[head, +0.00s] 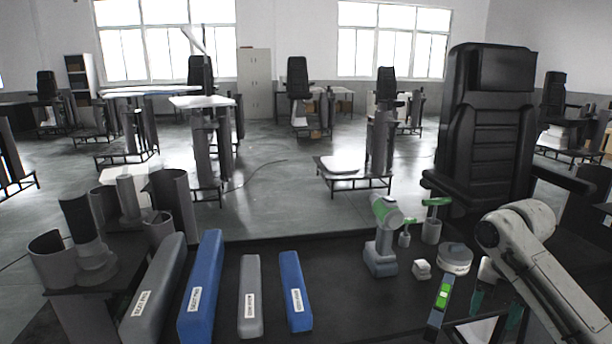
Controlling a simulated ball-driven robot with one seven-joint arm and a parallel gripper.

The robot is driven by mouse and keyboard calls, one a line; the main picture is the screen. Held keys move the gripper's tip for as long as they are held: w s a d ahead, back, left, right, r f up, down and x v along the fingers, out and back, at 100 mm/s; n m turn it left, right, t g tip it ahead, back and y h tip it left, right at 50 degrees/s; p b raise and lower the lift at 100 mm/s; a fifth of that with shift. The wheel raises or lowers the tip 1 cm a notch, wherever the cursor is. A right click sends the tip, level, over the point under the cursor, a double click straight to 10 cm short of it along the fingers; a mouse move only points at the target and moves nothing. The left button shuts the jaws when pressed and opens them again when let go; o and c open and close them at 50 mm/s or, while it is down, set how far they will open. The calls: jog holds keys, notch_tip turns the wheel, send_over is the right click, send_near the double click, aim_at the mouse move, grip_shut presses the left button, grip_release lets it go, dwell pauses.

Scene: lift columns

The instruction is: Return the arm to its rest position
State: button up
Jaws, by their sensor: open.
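My pale grey arm (548,272) is folded at the right side of the picture. Its rounded joint is raised above the dark table (375,318), and a link slopes down toward the lower right corner.
A green and grey drill (381,237), a small white block (421,269), a round tin (455,258) and a green-marked level (441,298) lie near the arm. Grey and blue padded bars (202,280) lie left. A black chair (487,130) stands behind.

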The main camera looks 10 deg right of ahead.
jog(key=s+a+f+m+t+y, duration=0.1)
jog(key=a+f+m, duration=0.35)
jog(key=a, duration=0.45)
jog(key=s+a+f+m+t+y, duration=0.1)
jog(key=s+a+f+m+y, duration=0.15)
jog(key=a+f, duration=0.45)
jog(key=s+a+f+m, duration=0.5)
jog(key=s+a+m, duration=0.3)
jog(key=s, duration=0.1)
jog(key=s+d+f+m+h, duration=0.1)
jog(key=s+d+f+m, duration=0.1)
jog(key=s+m, duration=0.4)
jog(key=s+d+f+m+g+h, duration=0.1)
jog(key=s+d+m, duration=0.3)
jog(key=s, duration=1.1)
jog(key=shift+s+f+m+h, duration=0.15)
jog(key=shift+f+m+h, duration=0.55)
jog(key=shift+m, duration=0.3)
jog(key=shift+d, duration=0.1)
